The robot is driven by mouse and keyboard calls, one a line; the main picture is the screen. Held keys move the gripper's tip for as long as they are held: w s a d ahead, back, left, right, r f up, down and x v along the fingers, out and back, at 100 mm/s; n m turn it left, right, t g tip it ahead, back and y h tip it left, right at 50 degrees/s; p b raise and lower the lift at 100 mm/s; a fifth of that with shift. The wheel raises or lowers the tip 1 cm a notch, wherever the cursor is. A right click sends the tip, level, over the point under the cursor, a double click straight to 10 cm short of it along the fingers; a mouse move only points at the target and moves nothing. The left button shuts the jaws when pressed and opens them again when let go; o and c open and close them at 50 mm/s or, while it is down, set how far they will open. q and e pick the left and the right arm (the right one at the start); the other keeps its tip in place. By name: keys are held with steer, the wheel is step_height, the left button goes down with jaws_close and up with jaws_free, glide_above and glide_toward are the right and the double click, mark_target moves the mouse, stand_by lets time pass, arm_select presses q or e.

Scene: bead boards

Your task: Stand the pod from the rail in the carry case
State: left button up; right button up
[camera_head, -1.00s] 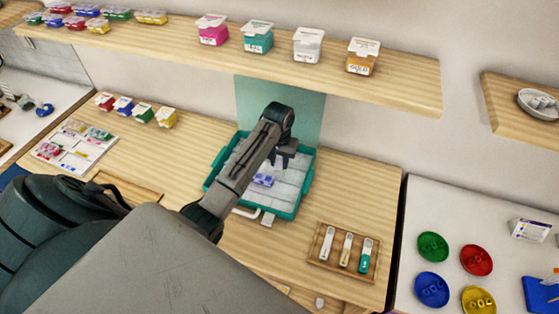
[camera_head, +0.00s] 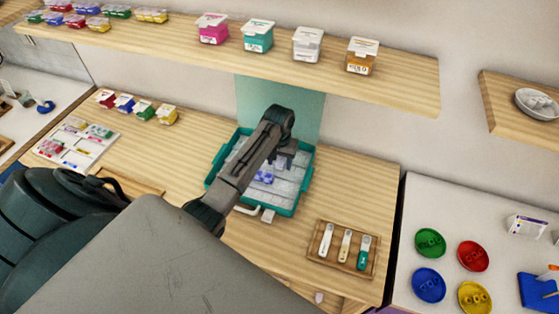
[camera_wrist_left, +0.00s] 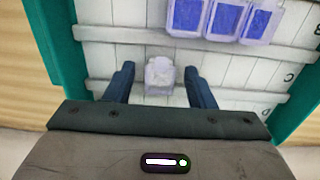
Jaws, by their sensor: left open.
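The teal carry case (camera_head: 213,160) lies on the wooden bench, with a pale slatted inside. In the left wrist view its teal wall (camera_wrist_left: 60,45) runs down the left side. My left gripper (camera_head: 283,166) is over the inside of the case. In the left wrist view my gripper (camera_wrist_left: 160,85) is open, with a clear whitish pod (camera_wrist_left: 160,74) between its fingers and a gap on each side. The pod seems to stand on the case floor by a slat. Several blue-violet pods (camera_wrist_left: 226,18) sit in a row farther in, also seen in the head view (camera_head: 263,178).
A wooden tray (camera_head: 343,247) with three labelled tools lies right of the case. Lidded tubs (camera_head: 308,44) stand on the shelf above. A white bead board (camera_head: 75,145) and small coloured boxes (camera_head: 144,111) are at the left. Bare bench lies between.

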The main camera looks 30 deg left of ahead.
mark_target(280, 163)
arm_select(q)
steer(key=shift+r, duration=0.35)
step_height(280, 163, up, 6)
steer(key=b, duration=0.2)
steer(key=shift+r+b, duration=0.15)
steer(key=shift+b, duration=0.2)
steer(key=shift+r, duration=0.4)
